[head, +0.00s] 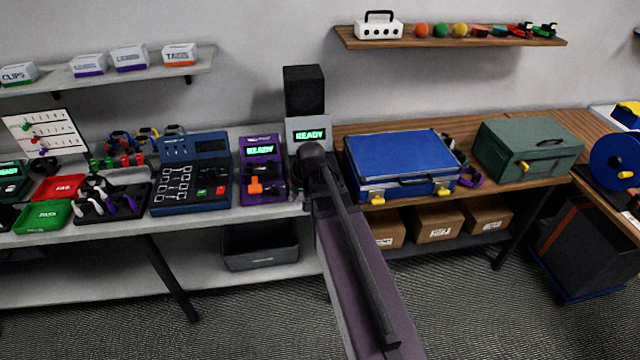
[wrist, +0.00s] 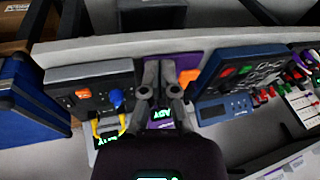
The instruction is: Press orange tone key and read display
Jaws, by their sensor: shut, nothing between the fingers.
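In the head view a grey unit with a green READY display (head: 310,134) stands in front of a black speaker; my arm hides its lower part. In the wrist view its dark panel (wrist: 72,78) carries a small square orange key (wrist: 82,93), a blue plug and a yellow cable. Beside it, a purple unit (head: 261,150) also shows READY and has an orange part (head: 256,186), which also shows in the wrist view (wrist: 187,78). My gripper (wrist: 159,70) is shut and empty, right of the square orange key and apart from it. My arm hides it in the head view.
A navy board unit (head: 190,170) stands left of the purple unit, and a blue case (head: 402,160) lies to the right. A green case (head: 528,148) is farther right. A dark bin (head: 260,247) sits on the lower shelf.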

